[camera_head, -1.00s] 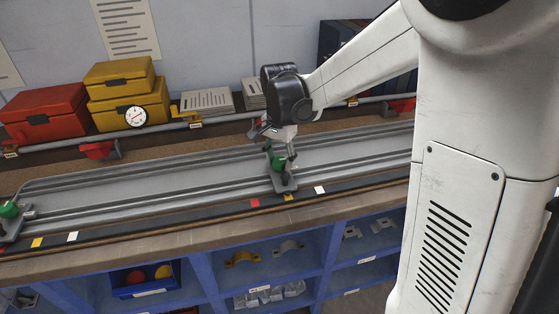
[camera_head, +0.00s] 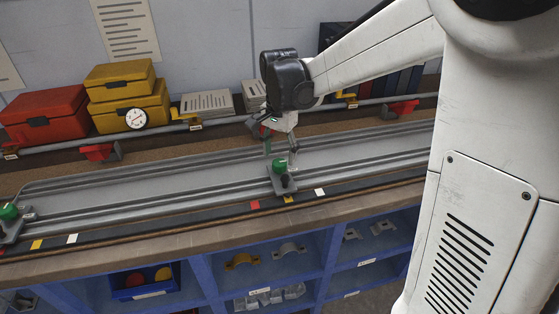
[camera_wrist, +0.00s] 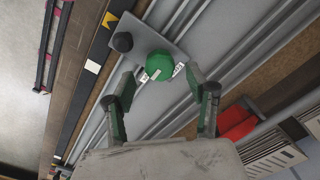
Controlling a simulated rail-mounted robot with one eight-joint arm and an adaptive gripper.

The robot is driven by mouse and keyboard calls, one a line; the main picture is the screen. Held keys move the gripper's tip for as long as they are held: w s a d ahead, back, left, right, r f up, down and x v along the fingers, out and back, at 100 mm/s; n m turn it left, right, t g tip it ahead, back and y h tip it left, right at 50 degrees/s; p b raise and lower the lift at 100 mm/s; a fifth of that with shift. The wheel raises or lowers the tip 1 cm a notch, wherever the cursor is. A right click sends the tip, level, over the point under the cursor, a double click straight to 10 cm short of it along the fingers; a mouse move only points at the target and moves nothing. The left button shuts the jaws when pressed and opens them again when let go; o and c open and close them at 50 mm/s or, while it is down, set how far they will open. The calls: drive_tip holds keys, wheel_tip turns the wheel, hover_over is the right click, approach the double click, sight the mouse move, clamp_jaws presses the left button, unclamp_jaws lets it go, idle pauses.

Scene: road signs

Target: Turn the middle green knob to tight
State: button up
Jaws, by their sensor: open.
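The middle green knob (camera_head: 280,167) sits on a grey clamp plate (camera_head: 286,188) on the long metal rail. My gripper (camera_head: 281,151) is just above and behind it, with its fingers apart and nothing held. In the wrist view the round green knob (camera_wrist: 159,66) lies between the open fingertips (camera_wrist: 160,74) in the picture, with a clear gap on each side. Another green knob (camera_head: 9,211) is at the far left.
A black knob (camera_wrist: 122,42) stands on the same plate beside the green knob. Behind the rail are a red box (camera_head: 45,115), yellow boxes (camera_head: 128,95), a dial gauge (camera_head: 135,118) and a pipe with red clamps (camera_head: 100,152). Blue shelves (camera_head: 206,280) are below the bench's front edge.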

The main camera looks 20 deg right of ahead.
sight(280, 162)
wheel_tip(280, 162, up, 8)
drive_tip(key=shift+r, duration=0.2)
idle(0.3)
